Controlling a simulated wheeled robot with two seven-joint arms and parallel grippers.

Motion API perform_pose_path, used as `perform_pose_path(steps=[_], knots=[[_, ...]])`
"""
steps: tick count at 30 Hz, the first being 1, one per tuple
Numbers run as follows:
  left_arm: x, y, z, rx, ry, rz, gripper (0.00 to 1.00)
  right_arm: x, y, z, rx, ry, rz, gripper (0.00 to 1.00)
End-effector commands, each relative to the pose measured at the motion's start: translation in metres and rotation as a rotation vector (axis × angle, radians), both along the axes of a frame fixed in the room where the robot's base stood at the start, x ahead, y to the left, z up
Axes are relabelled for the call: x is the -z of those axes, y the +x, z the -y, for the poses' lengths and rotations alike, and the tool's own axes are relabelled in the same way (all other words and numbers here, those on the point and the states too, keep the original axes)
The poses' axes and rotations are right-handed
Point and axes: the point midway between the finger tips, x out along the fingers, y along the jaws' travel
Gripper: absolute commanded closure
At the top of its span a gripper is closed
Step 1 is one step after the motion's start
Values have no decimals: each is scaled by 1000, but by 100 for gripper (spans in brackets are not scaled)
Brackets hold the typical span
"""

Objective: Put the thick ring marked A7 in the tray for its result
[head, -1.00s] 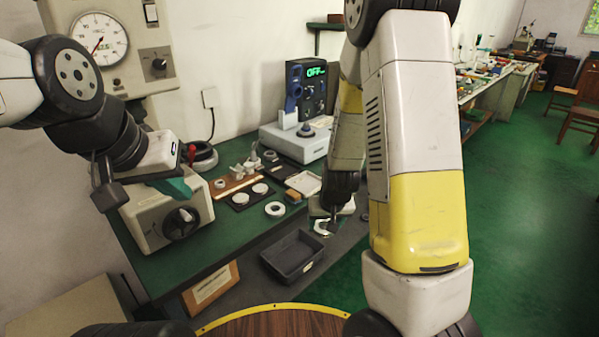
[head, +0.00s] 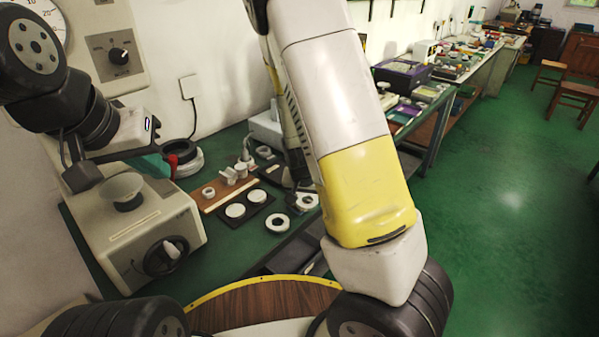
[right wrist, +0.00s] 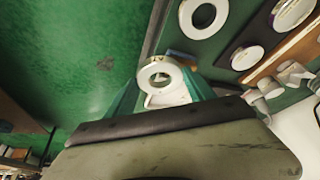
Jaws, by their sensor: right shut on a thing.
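My right gripper (right wrist: 161,92) has teal fingers closed on a thick, pale metal ring (right wrist: 160,74) in the right wrist view. A small yellowish mark shows on the ring's rim, but I cannot read it. In the head view the held ring (head: 306,201) is partly behind my right arm, over the bench's front part. A dark tray (head: 287,252) shows only in part near the bench front, mostly hidden by my arm. My left gripper (head: 158,166) hangs at the left above the bench; its jaw gap is not clear.
A loose ring (head: 277,222) lies on the green bench beside a black mat with two pale discs (head: 235,210). A wooden strip (head: 222,190) carries small parts. A beige machine with a knob (head: 140,235) stands at the left. Open green floor (head: 500,220) lies at the right.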

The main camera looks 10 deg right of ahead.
Motion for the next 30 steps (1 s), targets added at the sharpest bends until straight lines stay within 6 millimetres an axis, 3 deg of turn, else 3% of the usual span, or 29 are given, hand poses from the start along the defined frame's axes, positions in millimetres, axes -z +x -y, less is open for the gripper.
perform_pose_path(steps=[6,13,22,27,30], knots=[[0,0,0,0,0,0,100,6,59,18,2,-1,2,98],[0,0,0,0,0,0,100,10,106,31,0,-1,2,98],[0,0,0,0,0,0,100,13,128,37,-2,-1,1,98],[0,0,0,0,0,0,100,42,125,36,-2,-1,-4,98],[0,0,0,0,0,0,100,47,126,36,-3,-1,1,98]])
